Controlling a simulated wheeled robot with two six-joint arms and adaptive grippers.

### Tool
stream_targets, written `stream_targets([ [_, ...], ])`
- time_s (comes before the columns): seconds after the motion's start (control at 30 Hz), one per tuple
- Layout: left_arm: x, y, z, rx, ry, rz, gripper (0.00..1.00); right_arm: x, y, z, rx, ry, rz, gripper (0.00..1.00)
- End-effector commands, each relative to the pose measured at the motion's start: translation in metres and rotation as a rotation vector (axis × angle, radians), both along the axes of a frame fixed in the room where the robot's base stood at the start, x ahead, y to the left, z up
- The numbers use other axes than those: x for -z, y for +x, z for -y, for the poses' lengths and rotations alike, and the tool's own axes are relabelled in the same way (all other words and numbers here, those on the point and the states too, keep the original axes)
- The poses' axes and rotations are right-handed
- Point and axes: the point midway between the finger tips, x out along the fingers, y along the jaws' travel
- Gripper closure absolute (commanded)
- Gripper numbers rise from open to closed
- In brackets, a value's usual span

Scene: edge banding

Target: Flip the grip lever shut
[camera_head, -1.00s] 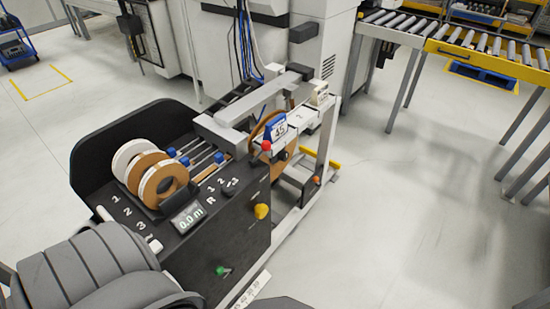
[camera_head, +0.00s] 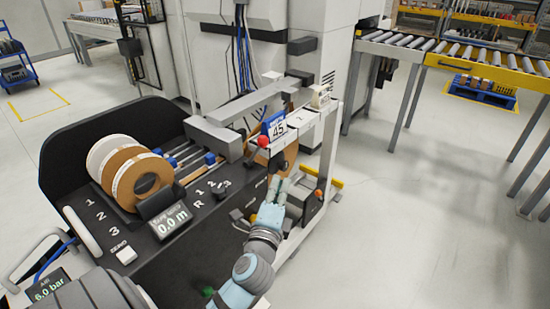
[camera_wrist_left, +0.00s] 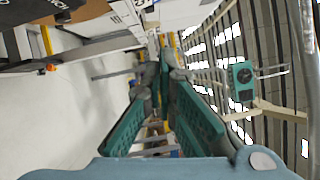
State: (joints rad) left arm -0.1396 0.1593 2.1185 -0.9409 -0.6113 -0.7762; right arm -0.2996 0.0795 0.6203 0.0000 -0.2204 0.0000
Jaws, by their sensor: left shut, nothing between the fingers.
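A black edge-banding machine (camera_head: 190,235) with a control face is at the left of the head view. A red ball knob (camera_head: 263,142) sits on a lever-like part below the blue "45" tag, and an orange knob (camera_head: 318,193) is lower right. I cannot tell which of these is the grip lever. My left gripper (camera_head: 275,185) is in front of the machine's right end, below the red knob and left of the orange one. Its fingers converge at the tips in the left wrist view (camera_wrist_left: 162,62), shut and empty. My right gripper is not in view.
Several tape rolls (camera_head: 148,180) stand on the machine's top, beside a "0.0 m" display (camera_head: 170,219). A white post (camera_head: 328,145) stands near the gripper's right. A roller conveyor (camera_head: 480,58) is at the back right. Open floor (camera_head: 400,220) lies to the right.

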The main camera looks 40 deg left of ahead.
Motion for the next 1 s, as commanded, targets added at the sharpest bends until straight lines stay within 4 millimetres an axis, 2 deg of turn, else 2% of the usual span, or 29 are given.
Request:
stream_targets([
  [0.13,0.000,0.004,-0.001,0.001,-0.001,0.000,1.00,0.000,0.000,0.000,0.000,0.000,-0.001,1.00],
  [0.27,-0.002,0.018,-0.008,0.001,-0.001,0.002,1.00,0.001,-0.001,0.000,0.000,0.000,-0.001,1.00],
  [0.67,-0.007,0.093,-0.046,-0.001,-0.002,0.000,1.00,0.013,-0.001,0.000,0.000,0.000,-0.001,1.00],
  [0.8,-0.012,0.085,-0.069,0.001,0.000,-0.002,1.00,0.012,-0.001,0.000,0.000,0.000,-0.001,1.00],
  [1.0,-0.015,0.082,-0.081,0.003,-0.003,-0.002,1.00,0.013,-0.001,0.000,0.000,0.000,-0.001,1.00],
])
